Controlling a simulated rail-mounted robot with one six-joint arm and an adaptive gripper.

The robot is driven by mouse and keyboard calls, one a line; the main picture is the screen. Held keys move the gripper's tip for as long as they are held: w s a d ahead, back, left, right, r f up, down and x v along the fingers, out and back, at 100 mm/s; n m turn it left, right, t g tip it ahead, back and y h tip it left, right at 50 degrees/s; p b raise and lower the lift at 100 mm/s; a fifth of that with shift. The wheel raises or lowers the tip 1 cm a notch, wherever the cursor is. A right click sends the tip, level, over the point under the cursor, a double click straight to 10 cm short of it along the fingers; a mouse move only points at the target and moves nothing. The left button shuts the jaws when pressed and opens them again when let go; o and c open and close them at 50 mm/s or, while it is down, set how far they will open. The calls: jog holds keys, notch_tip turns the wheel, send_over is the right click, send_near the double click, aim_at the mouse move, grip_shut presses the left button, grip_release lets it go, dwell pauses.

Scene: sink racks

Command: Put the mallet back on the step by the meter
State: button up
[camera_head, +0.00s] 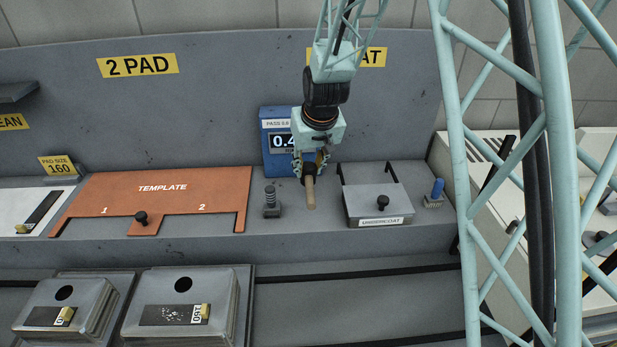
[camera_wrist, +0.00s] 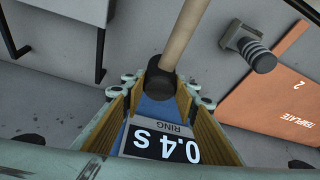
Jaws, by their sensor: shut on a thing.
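My gripper (camera_head: 311,165) points down in front of the blue meter and is shut on the mallet. The mallet's pale wooden handle (camera_head: 310,193) extends below the fingers in the head view. In the wrist view the handle (camera_wrist: 184,38) runs up from a dark end (camera_wrist: 160,76) between my fingertips (camera_wrist: 160,90). The blue meter (camera_head: 277,127), reading about 0.4, stands on the grey step (camera_head: 325,225) against the back panel, partly hidden by my gripper. Its display (camera_wrist: 168,148) shows upside down in the wrist view. I cannot tell whether the mallet touches the step.
A dark ribbed post (camera_head: 271,200) stands left of the mallet. A lidded undercoat box (camera_head: 374,203) with a black knob is close on the right, with a blue-handled brush (camera_head: 436,192) beyond it. The orange template (camera_head: 185,187) lies left. A narrow bare strip surrounds the mallet.

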jog(key=shift+f, duration=1.8)
jog(key=shift+f, duration=0.15)
jog(key=o, duration=0.8)
jog(key=shift+v, duration=6.1)
jog(key=shift+w, duration=0.1)
